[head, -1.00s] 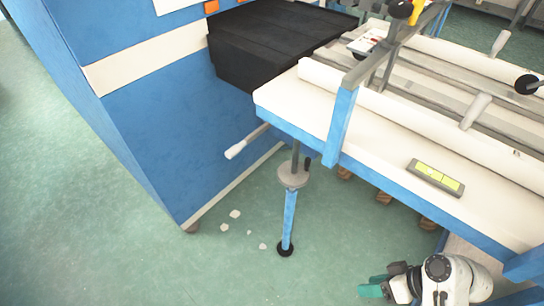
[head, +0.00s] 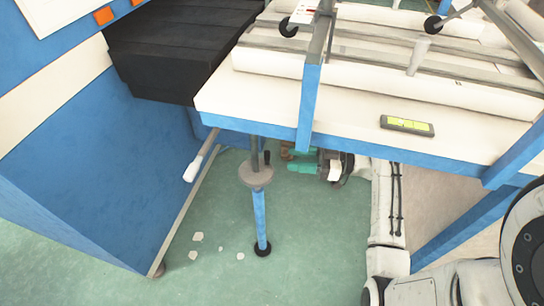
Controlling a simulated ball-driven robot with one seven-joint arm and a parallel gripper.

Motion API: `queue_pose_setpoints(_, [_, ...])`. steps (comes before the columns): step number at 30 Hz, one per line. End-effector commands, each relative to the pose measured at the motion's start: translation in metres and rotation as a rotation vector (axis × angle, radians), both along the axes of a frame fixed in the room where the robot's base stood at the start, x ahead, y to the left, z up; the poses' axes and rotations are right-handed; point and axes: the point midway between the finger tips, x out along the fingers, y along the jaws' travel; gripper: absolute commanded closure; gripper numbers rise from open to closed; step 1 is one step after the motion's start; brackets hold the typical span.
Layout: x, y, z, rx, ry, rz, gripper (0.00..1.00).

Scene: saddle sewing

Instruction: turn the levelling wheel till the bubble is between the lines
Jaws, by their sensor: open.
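The levelling wheel (head: 256,177) is a grey disc with a small dark upright handle, set on a blue leg under the table's front left corner. The level (head: 407,125) is a grey bar with a yellow-green vial, lying on the white tabletop. The bubble is too small to tell apart from the lines. My gripper (head: 292,161) has teal fingers and is under the table edge, just right of the wheel and apart from it in the picture. Its fingers are open, seen small and partly shaded, and I see nothing between them.
The blue table post (head: 310,108) and white table (head: 350,98) overhang my gripper. A white-tipped lever (head: 191,171) sticks out left of the wheel. The blue machine body (head: 85,170) stands at left. Pale scraps (head: 197,237) lie on the green floor, otherwise open in front.

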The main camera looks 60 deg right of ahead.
Motion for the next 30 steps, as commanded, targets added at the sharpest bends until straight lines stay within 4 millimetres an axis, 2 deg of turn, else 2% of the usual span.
queue_pose_setpoints(3, [0.02,0.012,0.0,0.0,0.0,0.003,0.56])
queue_pose_setpoints(10, [0.046,0.027,0.0,0.0,0.001,0.002,0.56])
queue_pose_setpoints(15, [0.054,0.031,0.0,0.0,0.001,0.001,0.56])
queue_pose_setpoints(23, [0.055,0.031,0.0,0.0,0.001,0.001,0.56])
queue_pose_setpoints(30, [0.055,0.031,0.0,0.0,0.001,0.001,0.78])
